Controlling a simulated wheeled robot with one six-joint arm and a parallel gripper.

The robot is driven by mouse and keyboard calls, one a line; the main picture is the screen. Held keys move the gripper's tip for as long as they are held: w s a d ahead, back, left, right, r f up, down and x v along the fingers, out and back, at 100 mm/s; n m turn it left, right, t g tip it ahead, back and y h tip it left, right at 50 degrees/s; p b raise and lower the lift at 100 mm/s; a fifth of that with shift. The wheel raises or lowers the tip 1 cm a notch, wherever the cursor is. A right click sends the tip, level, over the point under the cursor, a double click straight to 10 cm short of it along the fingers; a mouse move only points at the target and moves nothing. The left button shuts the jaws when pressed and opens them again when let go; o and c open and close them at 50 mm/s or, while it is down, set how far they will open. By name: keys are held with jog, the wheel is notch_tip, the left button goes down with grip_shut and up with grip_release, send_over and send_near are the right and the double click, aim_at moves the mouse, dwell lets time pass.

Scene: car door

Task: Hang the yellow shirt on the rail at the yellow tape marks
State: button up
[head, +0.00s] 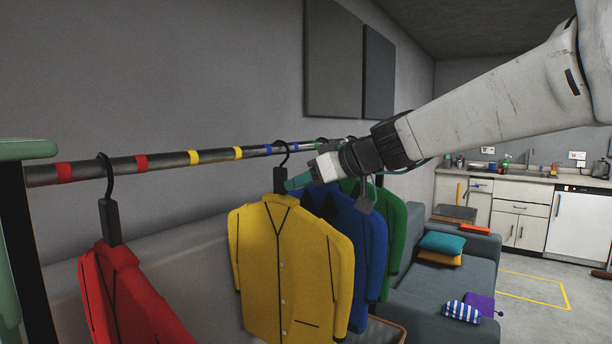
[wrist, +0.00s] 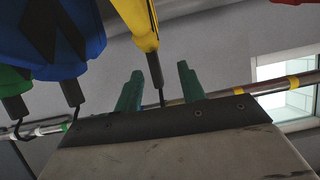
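The yellow shirt (head: 285,262) hangs upright from a black hanger. Its hook (head: 283,148) appears to be over the rail (head: 215,155) near the blue tape marks, right of the two yellow tape marks (head: 238,153). My gripper (head: 292,184) is beside the hanger's neck, reaching in from the right. In the wrist view my gripper (wrist: 158,88) has its two green fingers apart. The yellow shirt's hanger stem (wrist: 155,70) shows between them with a gap on each side. The hook's end and part of the rail are hidden behind the gripper body.
A red shirt (head: 125,295) hangs left of the yellow marks. The blue shirt (head: 362,235) and green shirt (head: 392,225) hang close on the right, partly behind the yellow one. A grey sofa (head: 425,305) stands below. The rail between the red and yellow shirts is clear.

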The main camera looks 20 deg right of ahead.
aim_at(286, 179)
jog(key=shift+w+d+r, duration=0.15)
jog(key=shift+w+r, duration=0.2)
jog(key=shift+w, duration=0.3)
jog(key=shift+w+t, duration=0.3)
jog(key=shift+x, duration=3.65)
jog(key=shift+s, duration=0.1)
grip_shut()
jog(key=shift+r, duration=0.4)
